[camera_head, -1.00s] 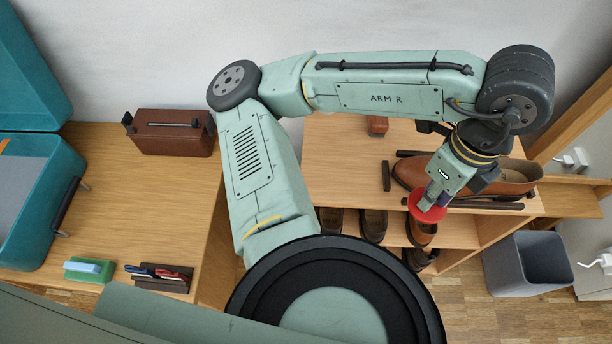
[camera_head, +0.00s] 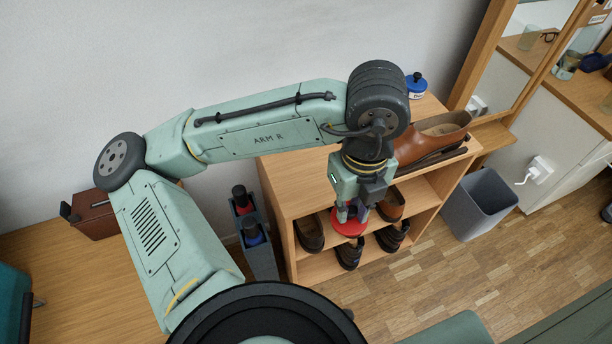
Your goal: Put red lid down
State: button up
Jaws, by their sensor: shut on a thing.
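The red lid (camera_head: 348,224) is a small round disc below my gripper (camera_head: 350,212). My gripper is shut on the lid and points downward. In this view the lid lies in front of the open side of the wooden shoe shelf (camera_head: 300,195), over its shoe compartments. It looks held in the air, and its height is hard to tell. The top of the lid is partly hidden by the fingers.
A brown shoe (camera_head: 432,140) and a blue jar (camera_head: 416,84) stand on the shelf top. Several shoes fill the compartments. A grey bin (camera_head: 478,205) stands on the floor at right. A dark holder (camera_head: 258,250) with two bottles is left of the shelf. Floor in front is clear.

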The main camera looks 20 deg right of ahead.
send_over(313, 182)
jog(key=s, duration=0.1)
jog(key=shift+s+d+f, duration=0.1)
jog(key=shift+s+f, duration=0.05)
jog(key=shift+f, duration=0.4)
jog(key=f, duration=0.1)
jog(key=w+f, duration=0.1)
jog(key=f, duration=0.1)
jog(key=shift+w+f+p, duration=0.15)
jog(key=shift+p, duration=0.2)
jog(key=shift+f, duration=0.15)
jog(key=shift+f, duration=0.2)
jog(key=o, duration=0.8)
notch_tip(313, 182, up, 12)
jog(key=shift+r+p, duration=0.2)
jog(key=shift+p, duration=0.15)
